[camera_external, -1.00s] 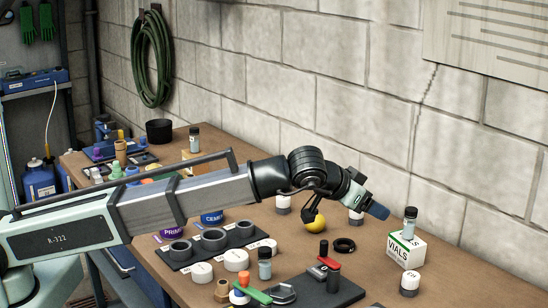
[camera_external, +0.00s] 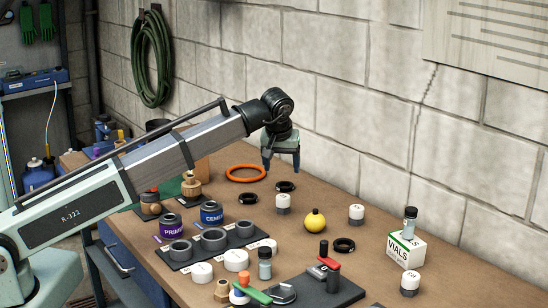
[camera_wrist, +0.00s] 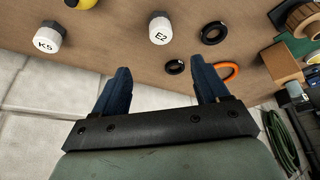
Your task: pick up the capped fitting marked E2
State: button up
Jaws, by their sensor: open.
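The fitting marked E2 (camera_wrist: 160,30) has a white cap on a dark grey base and stands upright on the brown bench, near the top middle of the wrist view. In the external view I take it to be the white-capped fitting (camera_external: 283,203) below my gripper; its marking is too small to read there. My gripper (camera_external: 281,170) is open and empty, pointing down above the bench. In the wrist view its two blue fingers (camera_wrist: 165,80) are spread, apart from the fitting.
A similar fitting marked K5 (camera_wrist: 48,37) stands to the left, and a yellow ball-like object (camera_external: 315,221) lies between. Black rings (camera_external: 285,186) and an orange ring (camera_external: 246,173) lie nearby. The block wall (camera_external: 350,100) is close behind. A vials box (camera_external: 406,248) stands at right.

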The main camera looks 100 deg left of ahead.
send_near(283, 196)
jog(key=x, duration=0.5)
jog(key=shift+w, duration=0.15)
jog(key=shift+x, duration=2.55)
jog(key=shift+d, duration=0.1)
jog(key=c, duration=1.2)
